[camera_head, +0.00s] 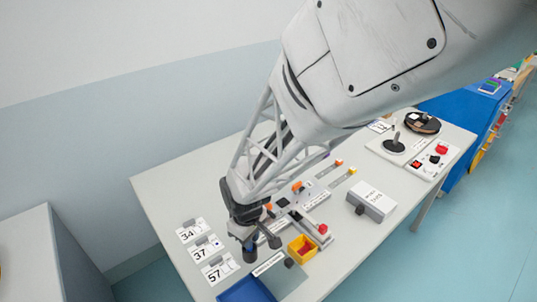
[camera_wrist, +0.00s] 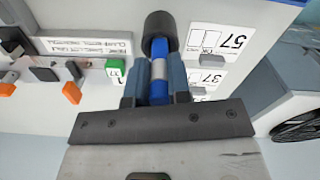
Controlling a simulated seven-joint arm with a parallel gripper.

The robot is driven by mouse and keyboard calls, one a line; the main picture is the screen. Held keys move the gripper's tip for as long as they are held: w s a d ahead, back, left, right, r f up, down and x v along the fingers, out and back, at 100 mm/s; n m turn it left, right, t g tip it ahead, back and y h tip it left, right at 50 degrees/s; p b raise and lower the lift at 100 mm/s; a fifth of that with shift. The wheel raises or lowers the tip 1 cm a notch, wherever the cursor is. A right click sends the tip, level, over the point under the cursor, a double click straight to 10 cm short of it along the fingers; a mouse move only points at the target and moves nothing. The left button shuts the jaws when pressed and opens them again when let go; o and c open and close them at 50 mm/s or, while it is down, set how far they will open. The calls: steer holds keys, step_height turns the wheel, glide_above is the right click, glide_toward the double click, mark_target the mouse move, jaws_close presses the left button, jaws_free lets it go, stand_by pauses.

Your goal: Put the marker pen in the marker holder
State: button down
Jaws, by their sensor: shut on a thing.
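The marker pen (camera_wrist: 159,88) is blue with a pale grey band. It is clamped between the two fingers of my gripper (camera_wrist: 161,80) in the wrist view. The dark, cup-like cylinder I take as the marker holder (camera_wrist: 152,20) is just beyond the fingers. The pen's far end overlaps the cylinder's near edge; I cannot tell whether it is inside or only in front. In the head view my gripper (camera_head: 250,236) is low over the front left of the table, right of the number cards, and the pen is mostly hidden.
Number cards 34, 37 and 57 (camera_head: 218,269) lie left of my gripper. A blue tray (camera_head: 245,291) is at the front edge. A grey box (camera_head: 371,202) is farther right. The table's left back is clear.

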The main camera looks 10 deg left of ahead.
steer(key=shift+f, duration=0.2)
steer(key=c, duration=1.1)
jaws_free()
steer(key=shift+o, duration=0.2)
steer(key=shift+r, duration=0.1)
step_height(320, 180, up, 12)
steer(key=shift+r, duration=0.1)
